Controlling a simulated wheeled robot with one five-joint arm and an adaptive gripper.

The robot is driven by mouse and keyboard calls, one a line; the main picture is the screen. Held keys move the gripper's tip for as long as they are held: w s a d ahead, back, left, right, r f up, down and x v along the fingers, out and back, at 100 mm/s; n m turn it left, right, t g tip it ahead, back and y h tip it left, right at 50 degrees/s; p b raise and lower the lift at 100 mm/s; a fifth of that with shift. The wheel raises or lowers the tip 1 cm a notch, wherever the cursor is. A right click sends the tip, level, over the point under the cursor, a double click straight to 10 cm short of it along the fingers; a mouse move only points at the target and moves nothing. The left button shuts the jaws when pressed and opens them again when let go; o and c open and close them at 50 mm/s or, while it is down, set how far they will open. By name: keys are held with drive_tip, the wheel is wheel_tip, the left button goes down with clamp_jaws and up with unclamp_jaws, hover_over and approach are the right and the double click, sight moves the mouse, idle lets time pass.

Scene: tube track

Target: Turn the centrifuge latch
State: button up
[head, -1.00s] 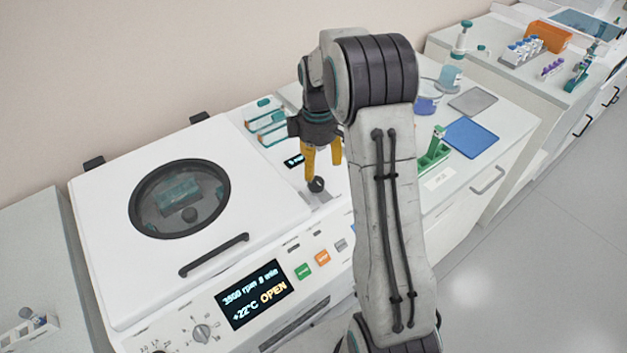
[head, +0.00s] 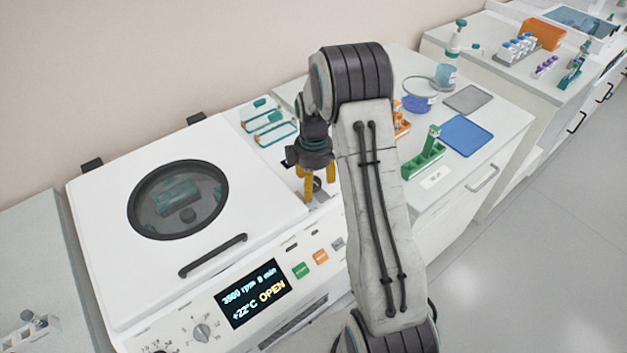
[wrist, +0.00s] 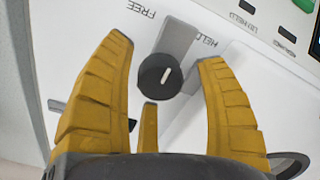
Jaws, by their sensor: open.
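The centrifuge (head: 110,255) stands at the left with its white lid down, a round window in it, and its display reading OPEN. The latch (wrist: 160,76) is a dark round knob with a pale line, on a grey plate, between printed words FREE and HELD in the wrist view. In the head view the latch (head: 318,184) is partly hidden behind my fingers. My gripper (wrist: 167,62) is open, with its yellow fingers on either side of the knob. A gap shows between the knob and each finger in the wrist view. In the head view my gripper (head: 319,193) points down at the latch.
The lid handle (head: 213,255) lies left of my gripper. Teal-edged racks (head: 270,125) are behind it. To the right are a green rack (head: 425,160), a blue mat (head: 469,136) and a grey mat (head: 469,99). Buttons (head: 300,270) line the centrifuge's front panel.

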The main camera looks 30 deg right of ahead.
drive_tip(key=shift+c, duration=0.2)
drive_tip(key=c, duration=1.1)
drive_tip(key=shift+f+m, duration=0.15)
drive_tip(key=shift+m, duration=0.15)
drive_tip(key=shift+c, duration=0.2)
drive_tip(key=m+b, duration=0.2)
drive_tip(key=shift+s+f+m, duration=0.1)
drive_tip(key=shift+m, duration=0.2)
drive_tip(key=m+b, duration=0.2)
drive_tip(key=m, duration=0.3)
drive_tip(key=m+b, duration=0.1)
drive_tip(key=m, duration=0.4)
drive_tip(key=shift+b, duration=0.4)
drive_tip(key=shift+a+m+b, duration=0.1)
drive_tip(key=shift+m+b, duration=0.35)
drive_tip(key=shift+m, duration=1.85)
